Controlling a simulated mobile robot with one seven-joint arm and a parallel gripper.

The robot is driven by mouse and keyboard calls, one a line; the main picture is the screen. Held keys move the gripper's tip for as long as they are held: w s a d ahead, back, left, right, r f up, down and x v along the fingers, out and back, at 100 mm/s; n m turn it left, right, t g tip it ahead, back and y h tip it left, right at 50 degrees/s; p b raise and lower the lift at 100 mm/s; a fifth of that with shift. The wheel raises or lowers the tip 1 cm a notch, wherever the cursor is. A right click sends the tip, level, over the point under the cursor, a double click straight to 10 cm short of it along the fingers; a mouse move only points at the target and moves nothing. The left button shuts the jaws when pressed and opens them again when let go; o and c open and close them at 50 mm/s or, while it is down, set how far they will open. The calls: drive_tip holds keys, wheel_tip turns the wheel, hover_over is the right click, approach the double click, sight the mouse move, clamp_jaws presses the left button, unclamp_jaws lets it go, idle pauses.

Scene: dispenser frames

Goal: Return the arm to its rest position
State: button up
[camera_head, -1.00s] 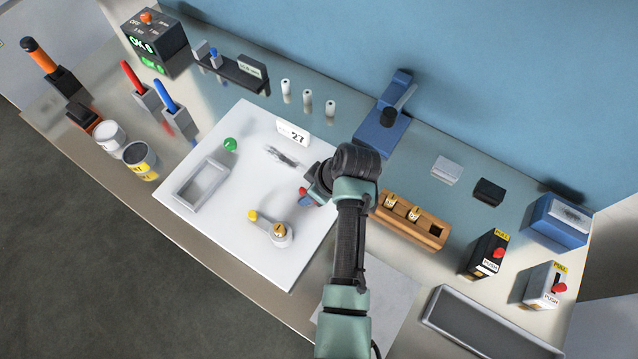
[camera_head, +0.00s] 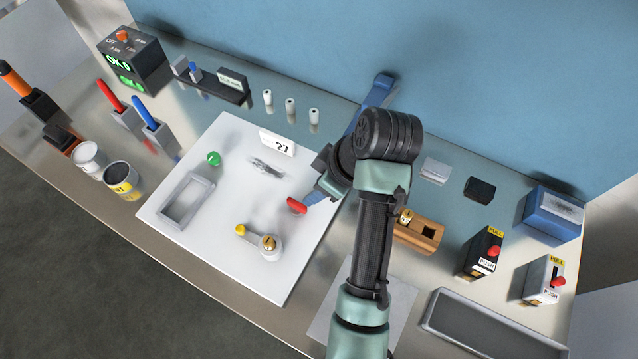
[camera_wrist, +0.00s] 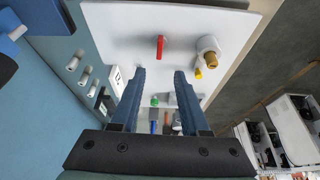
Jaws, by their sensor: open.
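My gripper (camera_wrist: 160,73) is open and empty in the wrist view, its two blue fingers spread apart above the white board (camera_wrist: 125,20). In the head view, one blue finger (camera_head: 318,195) shows beside a red piece (camera_head: 297,205) on the white board (camera_head: 225,245); the rest of the gripper is hidden behind my wrist. The red piece also shows in the wrist view (camera_wrist: 160,46), beyond the fingertips and apart from them. My arm reaches up from the bottom of the head view and hides part of the board's right side.
Right of my arm are a wooden block (camera_head: 415,240), push-pull boxes (camera_head: 482,252) and a dark tray (camera_head: 485,325). A blue stand (camera_head: 380,92) is partly hidden behind the arm.

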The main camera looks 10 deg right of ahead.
idle(0.4)
drive_tip(key=w+r+m+t+h+b, duration=0.1)
drive_tip(key=w+r+m+t, duration=0.1)
drive_tip(key=w+r+t, duration=0.4)
drive_tip(key=w+r+m+t+h, duration=0.15)
drive_tip(key=w+r, duration=0.25)
drive_tip(key=r, duration=0.5)
wheel_tip(320, 180, up, 19)
drive_tip(key=a+m+t, duration=0.2)
drive_tip(key=m+t, duration=0.1)
drive_tip(key=t, duration=0.5)
drive_tip(key=s+a+r+m+t, duration=0.1)
drive_tip(key=s+r+m+t, duration=0.1)
drive_tip(key=s+r+t, duration=0.2)
drive_tip(key=s+a+r+m+t+b, duration=0.1)
drive_tip(key=s+r+t, duration=0.4)
drive_tip(key=s+r, duration=0.5)
wheel_tip(320, 180, up, 7)
drive_tip(key=shift+f+m+h, duration=0.15)
drive_tip(key=shift+m+h, duration=0.2)
drive_tip(key=shift+h, duration=0.1)
drive_tip(key=shift+a+f+b, duration=0.1)
drive_tip(key=shift+f+b, duration=0.05)
drive_tip(key=shift+b, duration=0.15)
